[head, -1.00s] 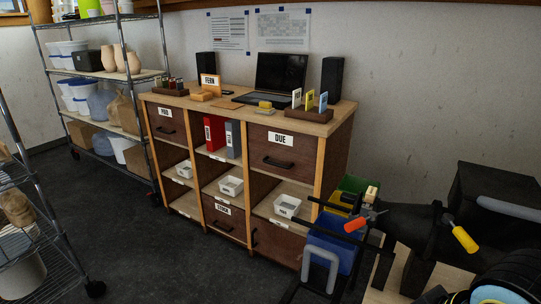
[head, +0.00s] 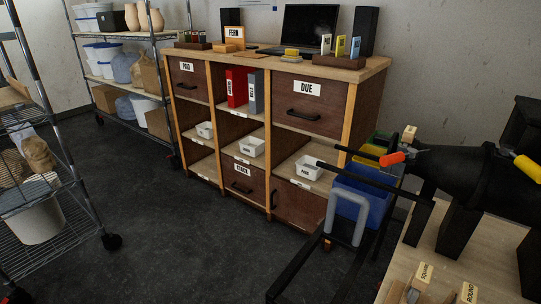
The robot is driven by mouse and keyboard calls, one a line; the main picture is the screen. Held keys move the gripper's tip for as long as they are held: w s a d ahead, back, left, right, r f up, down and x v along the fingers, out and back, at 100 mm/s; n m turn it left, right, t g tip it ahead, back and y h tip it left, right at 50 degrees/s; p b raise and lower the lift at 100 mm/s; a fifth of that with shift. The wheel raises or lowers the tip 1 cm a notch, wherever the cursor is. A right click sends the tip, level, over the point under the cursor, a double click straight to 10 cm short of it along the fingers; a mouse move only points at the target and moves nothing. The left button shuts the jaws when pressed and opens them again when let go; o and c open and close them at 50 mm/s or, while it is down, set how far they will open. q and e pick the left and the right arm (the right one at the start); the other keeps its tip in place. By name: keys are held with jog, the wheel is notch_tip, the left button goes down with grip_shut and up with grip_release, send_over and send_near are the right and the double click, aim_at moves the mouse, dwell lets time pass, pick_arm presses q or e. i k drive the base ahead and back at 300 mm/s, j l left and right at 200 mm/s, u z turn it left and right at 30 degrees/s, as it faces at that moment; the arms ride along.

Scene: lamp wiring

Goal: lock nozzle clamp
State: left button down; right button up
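A black barrel-shaped machine (head: 445,170) stands at the right in the head view, its narrower end pointing left. A lever with an orange handle (head: 393,158) sits at that narrow end, which looks like the nozzle clamp. A second lever with a yellow handle (head: 527,168) is farther right on the machine. Whether the clamp is locked cannot be told from here. Neither of my grippers can be made out in the head view.
A wooden bench (head: 450,268) under the machine holds labelled wooden pieces (head: 420,277). Black rails reach left, near a blue bin (head: 362,200) and a grey U-shaped handle (head: 345,218). A cabinet (head: 356,100) stands behind; wire shelves (head: 60,165) stand left. Dark floor (head: 185,240) between is clear.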

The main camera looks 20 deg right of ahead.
aim_at(394, 158)
jog(key=z, duration=1.35)
